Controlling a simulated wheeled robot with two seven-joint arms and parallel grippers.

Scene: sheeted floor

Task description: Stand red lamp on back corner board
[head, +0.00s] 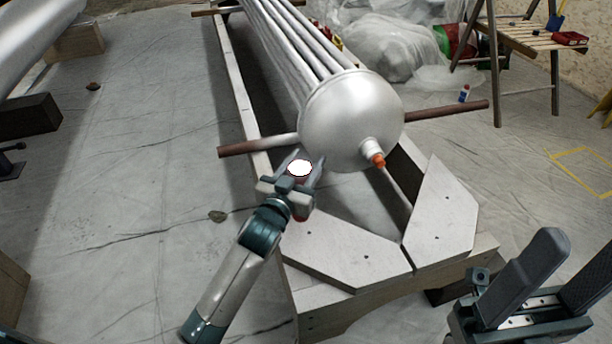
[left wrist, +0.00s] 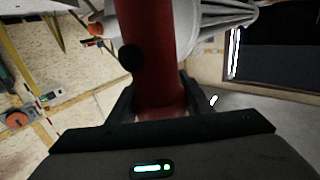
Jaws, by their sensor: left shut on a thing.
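The red lamp (head: 301,185) shows a bright white round top in the head view. In the left wrist view its red cylindrical body (left wrist: 152,65) has a dark round spot on its side. My left gripper (head: 301,172) is shut on the lamp, with a finger on either side. A second pale corner board (head: 442,215) lies to the right. My right gripper (head: 560,262) is empty, its fingers apart at the lower right.
A large silver tank (head: 350,115) with an orange-tipped nozzle (head: 377,160) lies just beyond the lamp, over the long wooden frame (head: 235,80). A brown-ended bar (head: 245,148) sticks out left beside my gripper. A wooden stand (head: 525,40) is at back right.

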